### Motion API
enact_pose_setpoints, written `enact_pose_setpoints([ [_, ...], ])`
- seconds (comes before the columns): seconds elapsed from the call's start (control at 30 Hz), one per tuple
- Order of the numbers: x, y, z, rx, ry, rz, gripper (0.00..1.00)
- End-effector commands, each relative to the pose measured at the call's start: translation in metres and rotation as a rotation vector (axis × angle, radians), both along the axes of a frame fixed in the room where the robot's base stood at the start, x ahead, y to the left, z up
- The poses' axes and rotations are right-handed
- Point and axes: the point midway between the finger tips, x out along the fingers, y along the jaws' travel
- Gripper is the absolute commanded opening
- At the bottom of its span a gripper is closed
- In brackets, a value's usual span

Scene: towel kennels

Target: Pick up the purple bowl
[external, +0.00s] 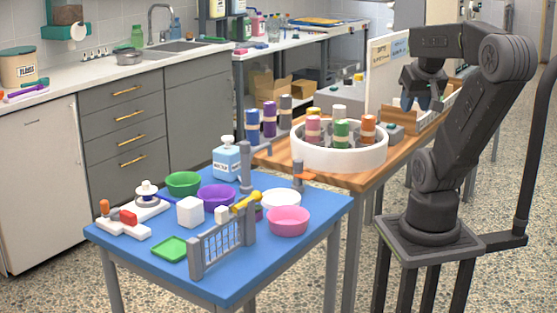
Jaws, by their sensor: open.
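The purple bowl (217,196) stands upright on the blue-topped table (130,229), between a green bowl (183,182) and a grey rack. A white cube stands in front of its left side, and a small white block and a yellow-handled object are close at its front right. My gripper (422,103) is at the upper right, high above the wooden table near a wooden tray, far from the purple bowl. It is open, and I see nothing held in it.
A pink bowl (288,220), a white bowl (281,198), a grey rack (222,241), a white cube (190,211) and a blue-white bottle (227,157) crowd the blue table. A round white tub (339,158) with several rolls stands on the wooden table between my arm and the bowls.

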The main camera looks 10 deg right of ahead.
Motion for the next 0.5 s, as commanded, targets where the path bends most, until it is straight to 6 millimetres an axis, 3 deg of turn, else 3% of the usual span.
enact_pose_setpoints([
  [0.17, 0.053, 0.041, 0.001, -0.031, 0.021, 0.276, 0.4],
  [0.27, 0.088, 0.078, -0.005, -0.054, 0.022, 0.473, 0.4],
  [0.5, 0.154, 0.184, -0.043, -0.112, -0.002, 0.923, 0.4],
])
